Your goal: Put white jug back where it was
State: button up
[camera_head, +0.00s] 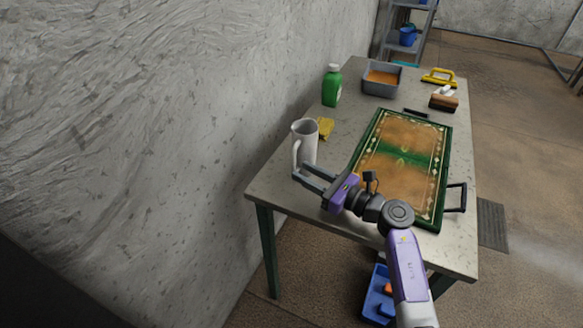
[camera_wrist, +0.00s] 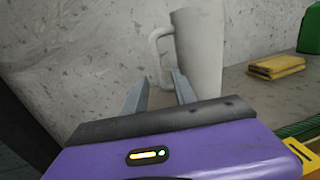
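The white jug (camera_head: 305,143) stands upright on the table near its left edge, close to the wall. Its handle faces the near side in the head view and the left in the wrist view, where the jug (camera_wrist: 200,50) rises just past my fingers. My gripper (camera_head: 298,172) is at the near side of the jug. In the wrist view its two fingers (camera_wrist: 158,80) are apart, with the lower end of the handle showing between the tips. The gripper is open, and I cannot tell whether a finger touches the handle.
A grey basin (camera_head: 382,80), brush (camera_head: 444,98) and yellow-handled tool (camera_head: 439,77) lie farther back.

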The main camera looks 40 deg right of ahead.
jog(key=s, duration=0.5)
jog(key=shift+d+b, duration=0.3)
jog(key=shift+d, duration=0.05)
jog(key=s+a+r+m+t, duration=0.1)
jog(key=s+a+r+m, duration=0.1)
jog(key=s+a+m, duration=0.45)
jog(key=s+a+r+m+t, duration=0.15)
jog(key=s+a+m, duration=0.25)
jog(key=a+m, duration=0.45)
jog(key=s+a+m+g+h, duration=0.1)
jog(key=s+a+m, duration=0.3)
jog(key=s+m, duration=0.5)
jog(key=s+a+f+m+g+h, duration=0.1)
jog(key=s+a+m+g, duration=0.3)
jog(key=s+m, duration=0.5)
jog(key=shift+a+m+h, duration=0.3)
jog(key=shift+a+m, duration=0.05)
jog(key=shift+m, duration=2.05)
jog(key=shift+g, duration=0.25)
